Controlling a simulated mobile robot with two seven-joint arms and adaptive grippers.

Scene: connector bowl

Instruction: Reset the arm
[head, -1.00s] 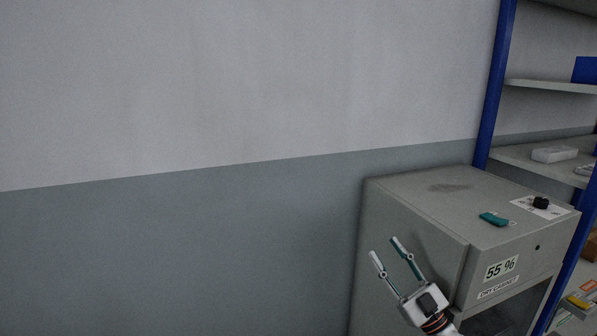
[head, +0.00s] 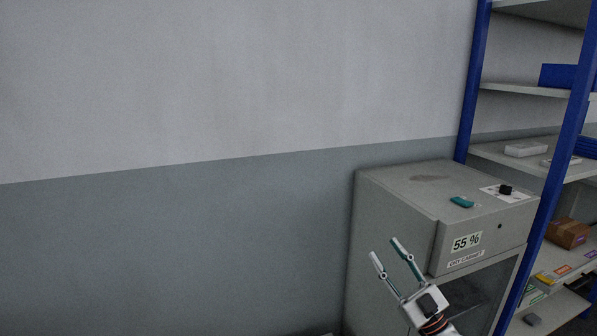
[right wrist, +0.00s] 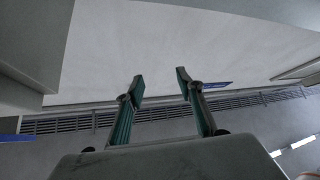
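My right gripper (head: 386,251) is low in the head view, in front of the left side of a grey dry cabinet. Its two fingers are spread apart with nothing between them. The same right gripper (right wrist: 160,88) shows in the right wrist view, its greenish fingers apart and empty. My left gripper is not in view.
The grey dry cabinet (head: 395,230) carries a teal item (head: 461,202) and a small black item (head: 505,190) on a white sheet. A blue-framed shelf (head: 473,80) with a brown box (head: 568,233) stands at right. A bare wall (head: 200,90) fills the left.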

